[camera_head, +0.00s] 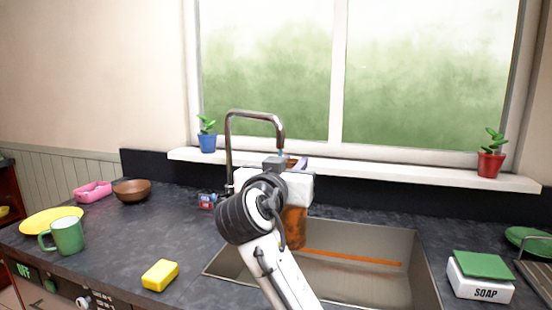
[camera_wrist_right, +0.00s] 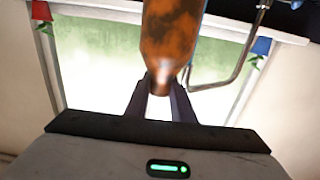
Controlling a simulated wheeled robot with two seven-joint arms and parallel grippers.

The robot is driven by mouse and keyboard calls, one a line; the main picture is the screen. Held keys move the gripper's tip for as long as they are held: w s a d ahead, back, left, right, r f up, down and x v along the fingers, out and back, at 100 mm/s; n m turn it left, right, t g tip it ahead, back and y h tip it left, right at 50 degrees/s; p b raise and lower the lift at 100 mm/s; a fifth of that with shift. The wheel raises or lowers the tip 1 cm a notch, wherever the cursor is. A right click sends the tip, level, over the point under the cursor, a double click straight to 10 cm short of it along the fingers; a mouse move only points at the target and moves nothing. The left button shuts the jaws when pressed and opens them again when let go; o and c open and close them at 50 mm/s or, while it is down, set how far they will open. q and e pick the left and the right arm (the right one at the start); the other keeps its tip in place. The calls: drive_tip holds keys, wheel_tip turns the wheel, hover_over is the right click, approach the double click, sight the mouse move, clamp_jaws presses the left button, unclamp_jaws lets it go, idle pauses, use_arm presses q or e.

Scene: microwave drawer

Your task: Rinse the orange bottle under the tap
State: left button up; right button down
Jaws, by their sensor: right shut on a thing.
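The orange bottle (camera_head: 295,228), mottled with dark brown patches, hangs over the sink (camera_head: 345,285), partly hidden behind my right gripper (camera_head: 291,178). In the right wrist view, which is upside down, the bottle (camera_wrist_right: 172,35) has its narrow neck between the two fingers of my right gripper (camera_wrist_right: 160,92), which is shut on it. The curved metal tap (camera_head: 230,150) rises behind, its spout ending just above my gripper. A small bluish patch shows under the spout; I cannot tell if water runs. My left gripper is not in view.
A yellow sponge (camera_head: 160,275) lies left of the sink. A soap box (camera_head: 480,282) with a green pad stands right of it. A green mug (camera_head: 67,235), yellow plate (camera_head: 48,219) and brown bowl (camera_head: 132,190) are at left. Potted plants stand on the windowsill (camera_head: 400,172).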

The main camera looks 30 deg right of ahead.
drive_tip(key=shift+w, duration=0.45)
drive_tip(key=shift+d, duration=0.25)
drive_tip(key=shift+w+d, duration=0.2)
drive_tip(key=shift+w, duration=0.05)
drive_tip(key=shift+w+d+f, duration=0.15)
drive_tip(key=shift+w+d, duration=0.05)
drive_tip(key=shift+w, duration=0.25)
drive_tip(key=shift+w+d+f, duration=0.1)
drive_tip(key=shift+w+d, duration=0.1)
drive_tip(key=shift+w, duration=0.2)
drive_tip(key=shift+w+d+f, duration=0.15)
drive_tip(key=shift+w+d, duration=0.25)
drive_tip(key=shift+w, duration=0.2)
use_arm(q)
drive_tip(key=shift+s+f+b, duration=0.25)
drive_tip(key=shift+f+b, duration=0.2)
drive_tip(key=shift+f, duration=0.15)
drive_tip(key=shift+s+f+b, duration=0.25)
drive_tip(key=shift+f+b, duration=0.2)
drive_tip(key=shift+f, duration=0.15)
use_arm(e)
drive_tip(key=w+d+f, duration=0.1)
drive_tip(key=w+d, duration=0.3)
drive_tip(key=w, duration=0.4)
drive_tip(key=shift+f, duration=0.35)
